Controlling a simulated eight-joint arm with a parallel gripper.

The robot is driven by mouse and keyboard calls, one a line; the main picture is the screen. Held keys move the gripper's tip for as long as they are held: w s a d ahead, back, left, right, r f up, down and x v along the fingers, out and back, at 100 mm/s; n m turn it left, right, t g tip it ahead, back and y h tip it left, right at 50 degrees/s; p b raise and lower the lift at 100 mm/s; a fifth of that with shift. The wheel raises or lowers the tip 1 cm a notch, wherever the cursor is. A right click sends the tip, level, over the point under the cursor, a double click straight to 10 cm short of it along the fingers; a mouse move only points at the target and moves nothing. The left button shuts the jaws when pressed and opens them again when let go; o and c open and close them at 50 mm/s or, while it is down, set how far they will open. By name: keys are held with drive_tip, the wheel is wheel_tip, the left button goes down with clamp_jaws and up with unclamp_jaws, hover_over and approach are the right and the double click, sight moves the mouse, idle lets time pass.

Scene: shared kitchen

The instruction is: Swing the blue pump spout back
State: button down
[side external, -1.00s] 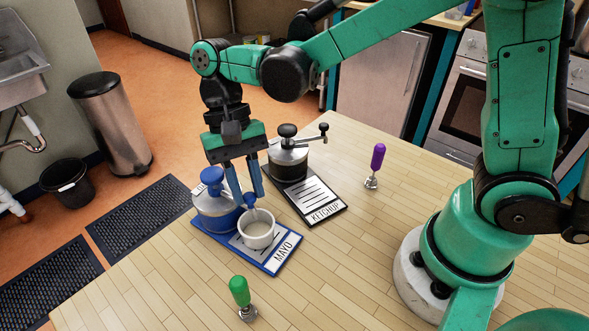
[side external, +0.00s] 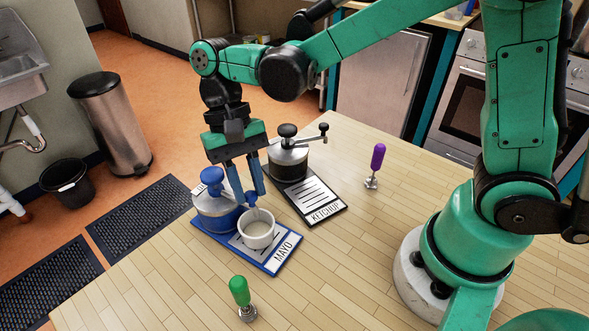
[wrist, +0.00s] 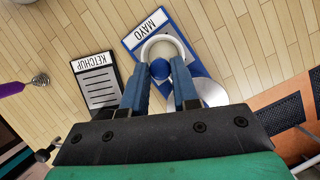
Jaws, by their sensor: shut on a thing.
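The blue pump (side external: 217,212) stands on the blue MAYO mat (side external: 283,257), with its blue top knob to the left of my fingers. Its spout reaches over a white cup (side external: 258,240), and the blue spout knob (side external: 251,198) sits above the cup's rim. My gripper (side external: 250,194) points down, with its blue fingers shut on the spout knob. In the wrist view the round knob (wrist: 160,68) shows between the fingertips, over the white cup (wrist: 171,43). The pump's body is partly hidden behind the right finger there.
A black-topped pump (side external: 288,160) stands on the black KETCHUP mat (side external: 325,212) just behind. A purple-handled tool (side external: 377,160) stands to the right, and a green-handled one (side external: 240,292) at the front. The table (side external: 370,240) between them is bare.

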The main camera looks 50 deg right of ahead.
drive_tip(key=w+d+n+t+h, duration=0.1)
drive_tip(key=w+d+n+h, duration=0.4)
drive_tip(key=n, duration=0.9)
drive_tip(key=shift+w+n, duration=0.3)
drive_tip(key=shift+w, duration=0.1)
drive_tip(key=shift+a+t, duration=0.1)
drive_tip(key=shift+t, duration=0.2)
drive_tip(key=c, duration=0.7)
unclamp_jaws()
drive_tip(key=shift+o, duration=0.2)
drive_tip(key=shift+r, duration=0.1)
drive_tip(key=shift+v, duration=2.7)
